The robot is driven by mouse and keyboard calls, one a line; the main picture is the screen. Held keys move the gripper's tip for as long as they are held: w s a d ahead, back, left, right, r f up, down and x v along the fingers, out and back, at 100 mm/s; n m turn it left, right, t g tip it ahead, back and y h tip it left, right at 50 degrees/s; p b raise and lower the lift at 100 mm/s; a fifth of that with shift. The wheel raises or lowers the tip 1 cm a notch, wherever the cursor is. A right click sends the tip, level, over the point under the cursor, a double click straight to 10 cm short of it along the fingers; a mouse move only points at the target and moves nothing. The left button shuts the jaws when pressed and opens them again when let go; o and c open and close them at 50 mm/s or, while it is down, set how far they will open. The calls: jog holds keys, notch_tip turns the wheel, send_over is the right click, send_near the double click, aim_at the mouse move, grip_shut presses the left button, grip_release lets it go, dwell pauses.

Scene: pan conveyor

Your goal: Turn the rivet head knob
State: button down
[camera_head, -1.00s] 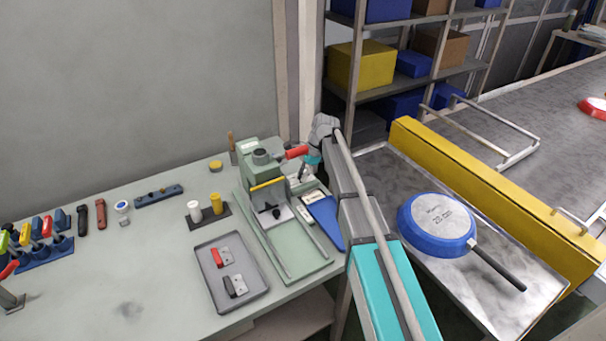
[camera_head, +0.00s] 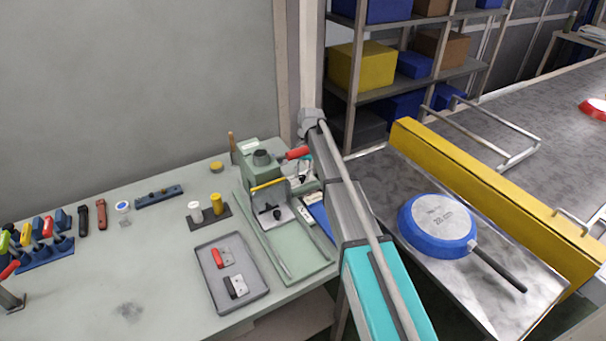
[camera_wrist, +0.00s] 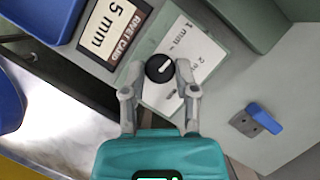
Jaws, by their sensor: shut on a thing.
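The rivet head knob (camera_wrist: 159,68) is a round black knob with a pale pointer mark, on a white plate (camera_wrist: 178,100) lettered "1 mm" and "2 m…" in the wrist view. My gripper (camera_wrist: 160,67) has one finger on each side of the knob and is shut on it. The green riveting machine (camera_head: 262,176) with its red handle (camera_head: 297,153) stands on the workbench in the head view.
A rivet card (camera_wrist: 110,32) reading "5 mm" is close to the knob. A blue lever (camera_wrist: 264,117) sits to the right. In the head view, a grey tray (camera_head: 228,303) holds handles, and a blue pan (camera_head: 436,228) lies on the metal table right of my arm.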

jog(key=shift+s+n+h, duration=0.15)
jog(key=shift+n+h, duration=0.15)
jog(key=shift+n, duration=0.3)
jog(key=shift+c, duration=1.9)
grip_release()
jog(key=shift+m, duration=0.4)
